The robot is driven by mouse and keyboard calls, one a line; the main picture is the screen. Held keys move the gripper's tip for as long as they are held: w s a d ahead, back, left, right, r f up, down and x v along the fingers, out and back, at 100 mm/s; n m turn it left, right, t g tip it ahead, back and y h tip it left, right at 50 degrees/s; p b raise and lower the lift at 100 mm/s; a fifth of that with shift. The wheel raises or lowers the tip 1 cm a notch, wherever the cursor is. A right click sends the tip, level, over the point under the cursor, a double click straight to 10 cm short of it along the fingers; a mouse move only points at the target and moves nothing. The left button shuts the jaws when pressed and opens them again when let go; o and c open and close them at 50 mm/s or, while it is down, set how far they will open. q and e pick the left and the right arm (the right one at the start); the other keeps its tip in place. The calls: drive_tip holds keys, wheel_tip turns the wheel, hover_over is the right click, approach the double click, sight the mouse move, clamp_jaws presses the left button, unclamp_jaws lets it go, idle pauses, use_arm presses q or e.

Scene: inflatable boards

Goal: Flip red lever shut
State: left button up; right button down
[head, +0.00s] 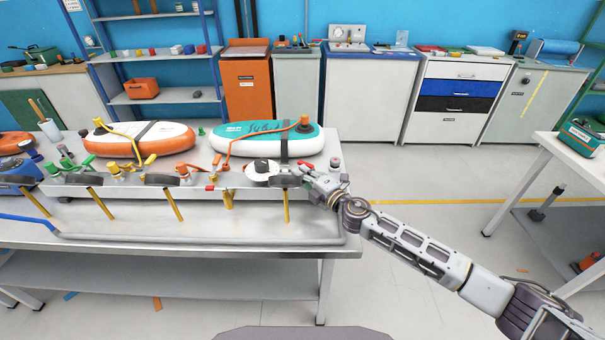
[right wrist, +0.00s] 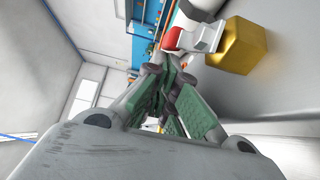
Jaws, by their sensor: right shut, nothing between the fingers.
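My right gripper (head: 314,182) reaches in from the right to the right end of the grey valve rail on the workbench. Its fingers are shut and empty. In the right wrist view the green-padded fingers (right wrist: 172,85) point up the picture. Just beyond their tips there is a red part (right wrist: 173,38), probably the red lever, beside a white fitting and a yellow block. Whether the fingers touch it I cannot tell. My left gripper is not in view.
The metal workbench (head: 200,237) carries an orange-and-white inflatable board (head: 165,146) and a teal-and-white one (head: 250,145) behind the rail. Green, yellow and orange valve handles line the rail to the left. Yellow posts hang along its front. Open floor lies right of the bench.

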drive_tip(key=shift+w+h, duration=0.1)
drive_tip(key=shift+h, duration=0.2)
drive_tip(key=shift+w+m+t+h+p, duration=0.25)
drive_tip(key=shift+m+t+h+p, duration=0.35)
drive_tip(key=shift+m+p, duration=0.1)
drive_tip(key=shift+w+m+t+h, duration=0.35)
drive_tip(key=shift+m+t+h, duration=0.3)
drive_tip(key=shift+h, duration=0.35)
drive_tip(key=shift+w+m, duration=0.1)
drive_tip(key=shift+m, duration=0.15)
drive_tip(key=shift+w+f+m+t+h, duration=0.15)
drive_tip(key=shift+m+t+h, duration=0.1)
drive_tip(key=shift+h, duration=0.25)
drive_tip(key=shift+w+r+m+t+h, duration=0.15)
drive_tip(key=shift+m+h, duration=0.1)
drive_tip(key=shift+h, duration=0.25)
drive_tip(key=shift+w+d+f+m+h, duration=0.15)
drive_tip(key=shift+w+m+h, duration=0.1)
drive_tip(key=shift+m+h, duration=0.3)
drive_tip(key=shift+w+t+h, duration=0.15)
drive_tip(key=shift+t+h, duration=0.1)
drive_tip(key=shift+h, duration=0.1)
drive_tip(key=shift+v, duration=1.45)
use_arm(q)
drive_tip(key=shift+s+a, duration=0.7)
use_arm(e)
drive_tip(key=v, duration=0.9)
